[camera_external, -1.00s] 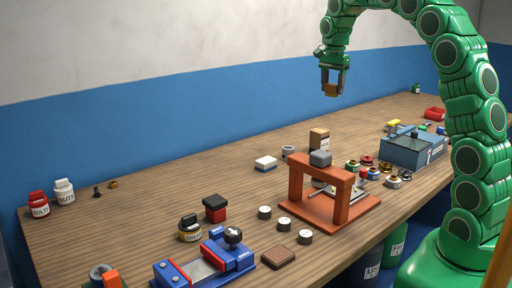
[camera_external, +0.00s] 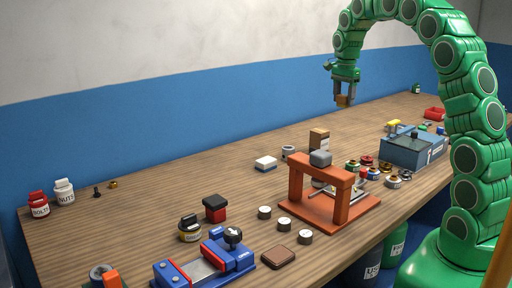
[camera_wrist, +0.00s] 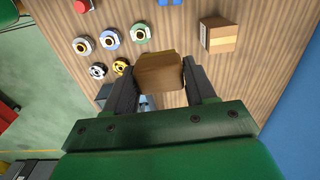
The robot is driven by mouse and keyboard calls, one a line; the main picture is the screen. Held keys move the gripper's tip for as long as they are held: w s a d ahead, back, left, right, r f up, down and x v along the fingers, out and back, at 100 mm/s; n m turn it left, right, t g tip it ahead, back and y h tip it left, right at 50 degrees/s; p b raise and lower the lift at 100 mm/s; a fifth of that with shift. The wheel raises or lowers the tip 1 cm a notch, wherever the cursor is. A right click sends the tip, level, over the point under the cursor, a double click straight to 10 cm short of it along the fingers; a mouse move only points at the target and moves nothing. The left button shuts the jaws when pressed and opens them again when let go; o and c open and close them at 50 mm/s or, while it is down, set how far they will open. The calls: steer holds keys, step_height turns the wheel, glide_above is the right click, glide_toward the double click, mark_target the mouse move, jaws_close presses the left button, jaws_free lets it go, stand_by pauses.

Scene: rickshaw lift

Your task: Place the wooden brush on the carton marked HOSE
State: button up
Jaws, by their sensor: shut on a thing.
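My gripper (camera_external: 344,101) is high above the back part of the bench, to the right of the carton in the external view. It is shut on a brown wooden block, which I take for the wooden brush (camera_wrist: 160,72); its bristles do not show. The brush also shows small between the fingers in the external view (camera_external: 343,100). A brown cardboard carton (camera_external: 319,137) stands upright behind the orange press. It also shows in the wrist view (camera_wrist: 221,37), apart from the brush, at the upper right. Its label is too small to read.
The orange press (camera_external: 331,205) stands in front of the carton. A white-and-blue block (camera_external: 265,163) and a grey ring (camera_external: 288,152) lie to its left. Several small spools (camera_external: 368,165) and a blue-grey box (camera_external: 413,150) are to its right.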

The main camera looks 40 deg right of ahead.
steer(key=shift+w+d+f, duration=0.7)
steer(key=shift+w+f, duration=0.95)
steer(key=shift+w, duration=0.5)
steer(key=shift+w+d+f, duration=0.75)
steer(key=shift+w+f, duration=0.85)
steer(key=shift+w, duration=0.55)
steer(key=shift+w+d+f, duration=0.7)
steer(key=shift+w+f, duration=0.95)
steer(key=shift+w, duration=0.5)
steer(key=shift+w+f, duration=0.2)
steer(key=shift+f, duration=1.55)
steer(key=shift+f, duration=0.1)
steer(key=o, duration=1.1)
steer(key=shift+c, duration=0.2)
steer(key=shift+d, duration=0.1)
